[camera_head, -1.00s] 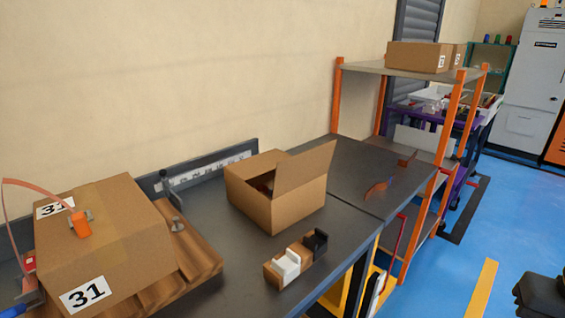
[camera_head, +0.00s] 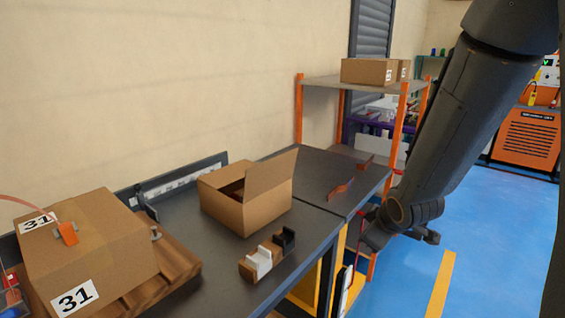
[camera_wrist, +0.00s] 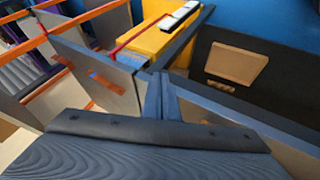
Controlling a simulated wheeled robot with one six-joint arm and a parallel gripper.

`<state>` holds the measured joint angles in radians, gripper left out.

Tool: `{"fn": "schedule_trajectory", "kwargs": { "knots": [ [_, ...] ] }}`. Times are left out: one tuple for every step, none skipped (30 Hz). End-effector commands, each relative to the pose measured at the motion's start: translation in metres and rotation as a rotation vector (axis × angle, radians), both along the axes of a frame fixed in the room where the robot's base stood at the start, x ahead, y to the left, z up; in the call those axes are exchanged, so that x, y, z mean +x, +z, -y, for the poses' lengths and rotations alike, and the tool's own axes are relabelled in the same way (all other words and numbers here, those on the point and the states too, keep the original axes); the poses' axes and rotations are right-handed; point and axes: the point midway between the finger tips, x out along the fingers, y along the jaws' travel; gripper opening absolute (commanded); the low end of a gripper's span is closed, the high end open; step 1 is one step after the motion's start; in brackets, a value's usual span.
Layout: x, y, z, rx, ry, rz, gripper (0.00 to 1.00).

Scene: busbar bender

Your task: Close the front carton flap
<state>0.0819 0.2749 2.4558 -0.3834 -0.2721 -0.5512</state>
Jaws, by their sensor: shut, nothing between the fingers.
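The open brown carton (camera_head: 240,210) stands on the dark bench in the head view. One flap (camera_head: 270,172) stands raised and tilted at its right side; I cannot tell how the other flaps lie. Something dark reddish shows inside, mostly hidden. My arm comes down from the top right of the head view, its wrist low beside the bench, well right of the carton and apart from it. In the wrist view my gripper (camera_wrist: 161,95) shows two grey fingers side by side, shut and empty. I cannot make out the carton clearly in the wrist view.
A taped carton marked 31 (camera_head: 85,245) sits on a wooden pallet at the left. A small block holder (camera_head: 262,262) stands at the bench's front edge. Bent copper strips (camera_head: 340,188) lie on the right bench. An orange-posted shelf (camera_head: 300,110) stands behind.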

Motion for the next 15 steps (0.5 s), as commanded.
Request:
{"fn": "schedule_trajectory", "kwargs": {
  "knots": [
    [0.017,0.003,-0.005,-0.027,0.097,0.073,0.0],
    [0.027,0.005,-0.01,-0.045,0.162,0.124,0.0],
    [0.04,0.01,-0.018,-0.068,0.245,0.194,0.0],
    [0.048,0.014,-0.024,-0.086,0.308,0.249,0.0],
    [0.055,0.018,-0.031,-0.101,0.368,0.304,0.0],
    [0.062,0.024,-0.04,-0.12,0.445,0.379,0.0],
    [0.067,0.029,-0.047,-0.133,0.5,0.436,0.0],
    [0.071,0.034,-0.054,-0.145,0.554,0.497,0.0],
    [0.074,0.041,-0.063,-0.16,0.62,0.576,0.0],
    [0.075,0.047,-0.07,-0.17,0.667,0.637,0.0],
    [0.075,0.053,-0.076,-0.18,0.711,0.7,0.0],
    [0.073,0.06,-0.084,-0.188,0.764,0.78,0.0],
    [0.071,0.066,-0.09,-0.195,0.798,0.84,0.0],
    [0.069,0.072,-0.094,-0.2,0.826,0.899,0.0],
    [0.065,0.079,-0.099,-0.206,0.86,0.974,0.0]
  ]
}}
